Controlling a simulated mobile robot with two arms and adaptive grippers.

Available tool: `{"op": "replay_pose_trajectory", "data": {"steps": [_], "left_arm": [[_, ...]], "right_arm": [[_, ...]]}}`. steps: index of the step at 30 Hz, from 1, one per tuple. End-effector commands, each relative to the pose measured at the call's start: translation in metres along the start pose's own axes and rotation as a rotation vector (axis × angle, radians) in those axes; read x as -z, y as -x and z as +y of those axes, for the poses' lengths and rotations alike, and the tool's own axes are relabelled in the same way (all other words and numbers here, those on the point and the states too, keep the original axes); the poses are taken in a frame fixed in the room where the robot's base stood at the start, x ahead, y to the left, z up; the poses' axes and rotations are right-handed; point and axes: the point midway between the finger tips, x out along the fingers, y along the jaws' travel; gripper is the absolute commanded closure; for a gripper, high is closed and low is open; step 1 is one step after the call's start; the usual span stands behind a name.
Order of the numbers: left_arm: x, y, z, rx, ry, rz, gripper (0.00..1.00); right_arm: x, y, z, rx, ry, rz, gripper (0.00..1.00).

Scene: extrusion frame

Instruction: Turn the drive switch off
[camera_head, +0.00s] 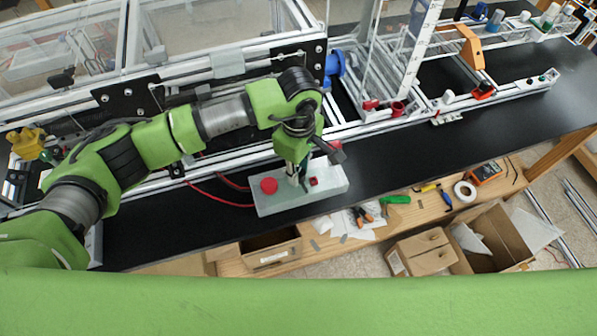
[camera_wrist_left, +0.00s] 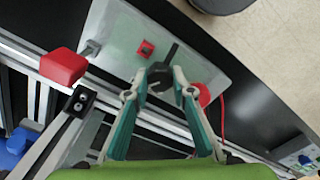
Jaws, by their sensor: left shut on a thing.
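A pale grey control box (camera_head: 275,207) lies on the black bench top beside the frame, and it also fills the upper middle of the left wrist view (camera_wrist_left: 112,40). It carries a round red button (camera_head: 269,185) and a small red square part (camera_head: 313,181). In the left wrist view a black switch knob with a bar handle (camera_wrist_left: 161,73) stands between these two, its handle slanting up and right. My left gripper (camera_head: 297,178) reaches down over the box and is shut on the knob. In the head view the knob is mostly hidden. My right gripper is not in view.
The aluminium extrusion frame with clear panels (camera_head: 190,35) runs behind the box. A red block (camera_wrist_left: 63,67) sits on a rail near my gripper. Red cables (camera_head: 222,198) lie left of the box. The black bench top (camera_head: 420,165) is clear to the right.

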Motion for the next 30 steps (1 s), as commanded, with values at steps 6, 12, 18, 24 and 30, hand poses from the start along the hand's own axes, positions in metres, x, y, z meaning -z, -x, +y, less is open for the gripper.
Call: {"op": "replay_pose_trajectory", "data": {"steps": [6, 12, 18, 24, 30], "left_arm": [[0.001, -0.006, 0.001, -0.005, 0.181, 0.001, 0.99], [0.001, -0.006, 0.002, -0.006, 0.372, 0.000, 0.99], [0.001, -0.006, 0.002, -0.006, 0.561, -0.001, 0.99], [0.000, -0.005, 0.001, -0.006, 0.751, -0.002, 0.99], [0.000, -0.005, 0.001, -0.006, 0.942, -0.001, 0.99]], "right_arm": [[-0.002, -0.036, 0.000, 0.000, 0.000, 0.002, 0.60], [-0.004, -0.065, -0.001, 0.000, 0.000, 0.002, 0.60], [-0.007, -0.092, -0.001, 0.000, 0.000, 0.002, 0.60], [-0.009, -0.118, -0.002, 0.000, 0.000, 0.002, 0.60], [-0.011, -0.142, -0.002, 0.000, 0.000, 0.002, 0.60]]}}
